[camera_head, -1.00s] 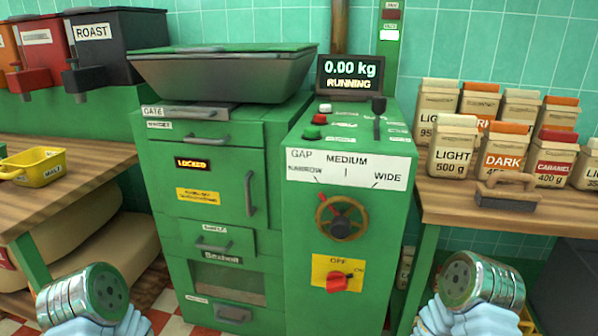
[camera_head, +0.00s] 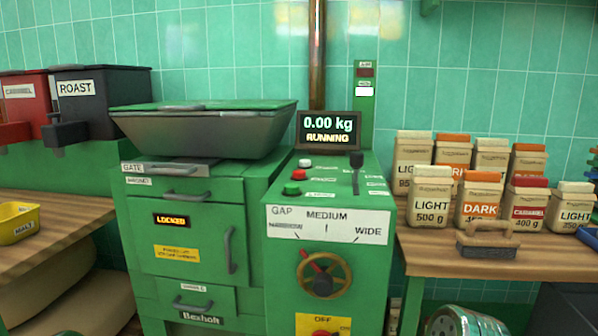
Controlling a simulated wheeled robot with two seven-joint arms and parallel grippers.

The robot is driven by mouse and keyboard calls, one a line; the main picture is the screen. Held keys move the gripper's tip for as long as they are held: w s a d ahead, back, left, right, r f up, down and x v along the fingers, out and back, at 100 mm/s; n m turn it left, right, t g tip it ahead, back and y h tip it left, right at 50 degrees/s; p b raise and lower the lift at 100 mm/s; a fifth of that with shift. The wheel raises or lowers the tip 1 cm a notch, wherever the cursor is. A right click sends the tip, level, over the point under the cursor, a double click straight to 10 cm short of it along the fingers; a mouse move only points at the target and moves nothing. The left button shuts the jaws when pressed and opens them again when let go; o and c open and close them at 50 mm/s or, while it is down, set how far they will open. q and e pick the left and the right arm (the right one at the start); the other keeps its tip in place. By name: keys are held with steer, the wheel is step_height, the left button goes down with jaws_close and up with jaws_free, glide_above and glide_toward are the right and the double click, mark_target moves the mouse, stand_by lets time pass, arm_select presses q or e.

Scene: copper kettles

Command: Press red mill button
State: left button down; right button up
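The green mill (camera_head: 255,190) stands in the middle, with its display (camera_head: 328,131) reading "0.00 kg RUNNING". The small red button (camera_head: 299,174) is on the mill's top panel, between a white button (camera_head: 305,162) behind it and a green button (camera_head: 291,188) in front. Nothing covers the red button. Neither gripper's fingers show in the picture.
A dark lever (camera_head: 356,172) stands right of the buttons. The gap wheel (camera_head: 325,274) and a partly cut-off red switch (camera_head: 322,332) are on the front. A hopper (camera_head: 209,131) is left. Several coffee bags (camera_head: 479,197) and a brush (camera_head: 487,240) are on the right table (camera_head: 430,258).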

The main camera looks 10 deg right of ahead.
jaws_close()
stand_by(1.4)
